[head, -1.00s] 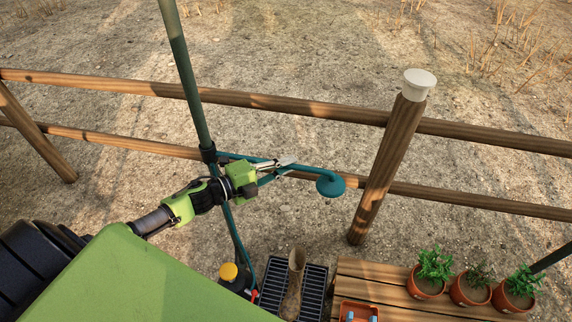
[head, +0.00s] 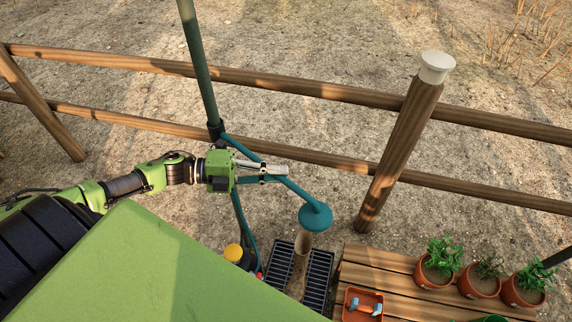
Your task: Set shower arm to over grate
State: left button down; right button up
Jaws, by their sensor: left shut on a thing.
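The teal shower arm (head: 298,190) reaches from a collar on the dark green pole (head: 200,75) toward the lower right. Its round shower head (head: 316,214) hangs at the end. In the picture the head overlaps the top of a brown upright boot-like object standing on the black grate (head: 318,275). My left gripper (head: 270,172) is shut on the shower arm partway along its length. The right gripper is not in view.
A wooden slatted bench (head: 400,284) stands right of the grate, with several potted plants (head: 440,260) and an orange tray (head: 362,304). A yellow-capped container (head: 233,252) stands left of the grate. A wooden fence post (head: 400,150) rises behind.

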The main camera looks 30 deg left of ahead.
pick_arm(q)
jog(key=shift+s+a+m+g+h+b, duration=0.25)
jog(key=shift+s+m+g, duration=0.2)
jog(key=shift+s, duration=0.35)
jog(key=shift+s+a+m+g+h+b, duration=0.25)
jog(key=shift+s+m+g, duration=0.1)
jog(key=shift+s+g, duration=0.3)
jog(key=shift+s, duration=0.1)
jog(key=c, duration=2)
grip_release()
jog(key=shift+c, duration=0.2)
jog(key=v, duration=1.2)
jog(key=shift+f, duration=0.1)
